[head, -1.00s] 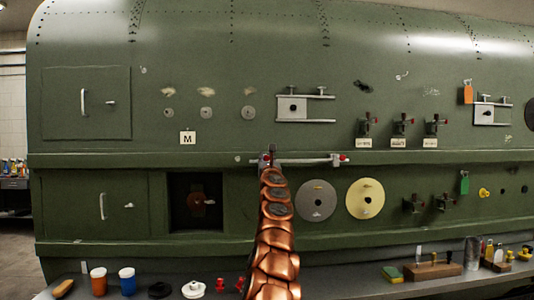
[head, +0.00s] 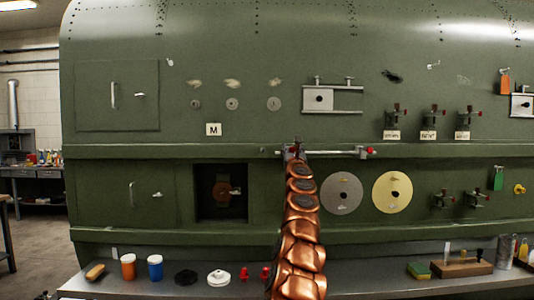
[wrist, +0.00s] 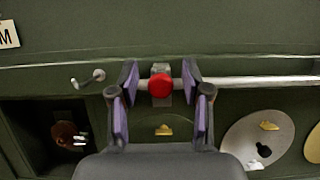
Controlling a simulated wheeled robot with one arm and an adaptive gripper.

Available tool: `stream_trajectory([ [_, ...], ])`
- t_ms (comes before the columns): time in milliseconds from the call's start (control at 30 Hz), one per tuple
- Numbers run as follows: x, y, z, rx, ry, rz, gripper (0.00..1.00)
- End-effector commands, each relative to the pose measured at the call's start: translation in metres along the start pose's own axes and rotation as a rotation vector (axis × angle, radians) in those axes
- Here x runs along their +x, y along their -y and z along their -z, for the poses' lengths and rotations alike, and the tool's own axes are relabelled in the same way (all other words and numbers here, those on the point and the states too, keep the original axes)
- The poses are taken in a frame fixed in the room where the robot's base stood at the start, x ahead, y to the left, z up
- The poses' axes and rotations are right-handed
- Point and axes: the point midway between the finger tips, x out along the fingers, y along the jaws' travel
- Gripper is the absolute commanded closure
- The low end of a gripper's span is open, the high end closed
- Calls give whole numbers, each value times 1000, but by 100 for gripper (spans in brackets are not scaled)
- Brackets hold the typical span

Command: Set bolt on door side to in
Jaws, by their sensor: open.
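A long metal bar runs along the green ledge of the fuselage, with a red knob at each end. The bolt (wrist: 161,86) at its left end, on the side towards the doors, shows its red knob face-on in the wrist view. My gripper (wrist: 160,80) is open, with one purple-padded finger on each side of this knob. I cannot tell whether the pads touch it. In the head view my gripper (head: 295,150) reaches the bar's left end and partly hides it. The right-end bolt (head: 370,152) stands clear of my arm.
Upper (head: 117,95) and lower (head: 133,196) doors are at the left. A dark recess (head: 221,215) and a grey disc (head: 342,194) lie below the ledge, either side of my arm. The shelf in front (head: 340,280) holds cups and knobs.

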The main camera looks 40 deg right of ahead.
Motion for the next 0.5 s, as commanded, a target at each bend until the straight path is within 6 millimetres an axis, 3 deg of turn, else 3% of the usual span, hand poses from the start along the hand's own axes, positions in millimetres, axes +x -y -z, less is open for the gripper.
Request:
stream_trajectory([
  [500,-30,0,-10,3,4,-2,52],
])
